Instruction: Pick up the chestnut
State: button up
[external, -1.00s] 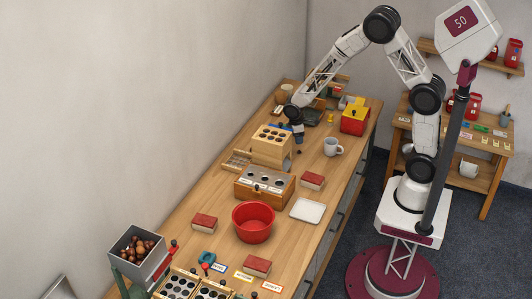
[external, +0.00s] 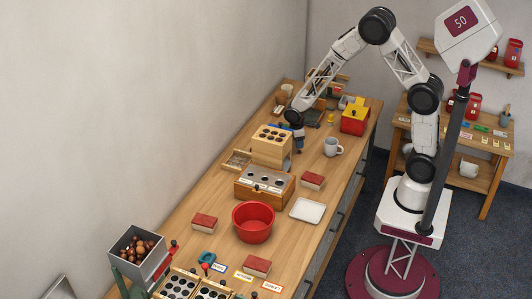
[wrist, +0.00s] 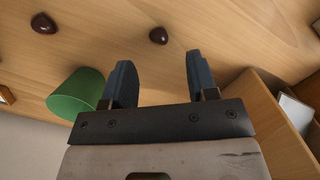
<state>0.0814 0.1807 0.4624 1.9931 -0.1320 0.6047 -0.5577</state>
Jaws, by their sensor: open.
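A dark brown chestnut (wrist: 158,35) lies on the wooden table in the wrist view, just beyond my fingertips and roughly in line with the gap between them. A second chestnut (wrist: 43,23) lies to the upper left, and part of a third dark one (wrist: 317,27) shows at the right edge. My gripper (wrist: 160,62) is open with nothing between its two blue-grey fingers. In the external view my gripper (external: 299,149) points down close to the table, beside the wooden block stand. The chestnuts near it cannot be made out there.
A green cup-like object (wrist: 77,92) stands left of my fingers. A wooden box (wrist: 285,120) stands close on the right. In the external view, a wooden stand (external: 272,149), a white mug (external: 332,147) and a red and yellow box (external: 354,121) are nearby. A red bucket (external: 253,222) stands nearer the camera.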

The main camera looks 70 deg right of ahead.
aim_at(299, 151)
jog(key=shift+f, duration=0.1)
jog(key=shift+s+d+f, duration=0.15)
jog(key=shift+f, duration=1.1)
jog(key=shift+s+d+f, duration=0.1)
jog(key=shift+d+f, duration=0.05)
jog(key=shift+f, duration=1.05)
grip_shut()
